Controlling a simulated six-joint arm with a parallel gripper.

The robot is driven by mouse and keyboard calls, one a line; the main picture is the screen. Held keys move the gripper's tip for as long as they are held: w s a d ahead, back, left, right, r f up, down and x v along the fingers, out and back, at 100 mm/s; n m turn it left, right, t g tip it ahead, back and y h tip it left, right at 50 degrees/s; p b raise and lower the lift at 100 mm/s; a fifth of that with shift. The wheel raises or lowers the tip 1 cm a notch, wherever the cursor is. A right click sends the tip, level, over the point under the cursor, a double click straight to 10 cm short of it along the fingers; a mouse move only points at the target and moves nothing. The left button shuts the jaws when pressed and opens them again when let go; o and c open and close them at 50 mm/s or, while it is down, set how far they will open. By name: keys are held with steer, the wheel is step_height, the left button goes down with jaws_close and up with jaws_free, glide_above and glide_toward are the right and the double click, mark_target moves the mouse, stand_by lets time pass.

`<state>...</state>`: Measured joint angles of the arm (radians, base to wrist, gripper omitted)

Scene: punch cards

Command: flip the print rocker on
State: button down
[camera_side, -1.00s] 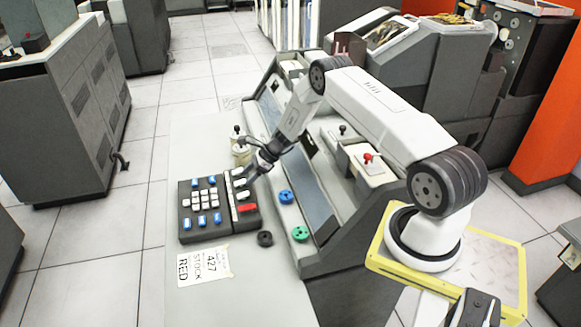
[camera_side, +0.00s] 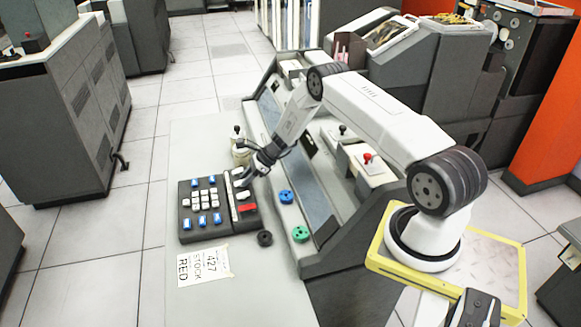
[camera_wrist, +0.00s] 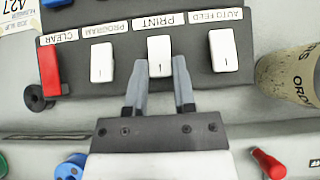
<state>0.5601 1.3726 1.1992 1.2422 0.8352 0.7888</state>
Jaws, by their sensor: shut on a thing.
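The print rocker (camera_wrist: 159,57) is white with a small dark line mark, under the PRINT label (camera_wrist: 158,21) on the dark control panel (camera_wrist: 191,46) in the wrist view. My gripper (camera_wrist: 158,62) has one finger on each side of the rocker and is shut on it. The white program rocker (camera_wrist: 102,62) is to the left and the white auto feed rocker (camera_wrist: 223,50) to the right. In the side view my gripper (camera_side: 243,182) reaches down to the panel's right strip and partly hides the rockers there.
The red clear rocker (camera_wrist: 49,71) is at the panel's left end in the wrist view. A cylindrical container (camera_wrist: 290,75) stands close at right. In the side view, blue (camera_side: 286,196) and green (camera_side: 300,233) round knobs sit right of the panel. The desk below is mostly clear.

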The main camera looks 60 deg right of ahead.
steer(key=shift+s+d+f+t+y, duration=0.15)
steer(key=shift+f+t+y, duration=0.1)
steer(key=shift+t+y, duration=0.55)
steer(key=shift+c, duration=2.2)
jaws_free()
steer(key=shift+d, duration=0.1)
steer(key=shift+s+d+r, duration=0.3)
steer(key=shift+s+r, duration=0.05)
step_height(320, 180, up, 9)
steer(key=s+d, duration=0.2)
steer(key=shift+s, duration=0.15)
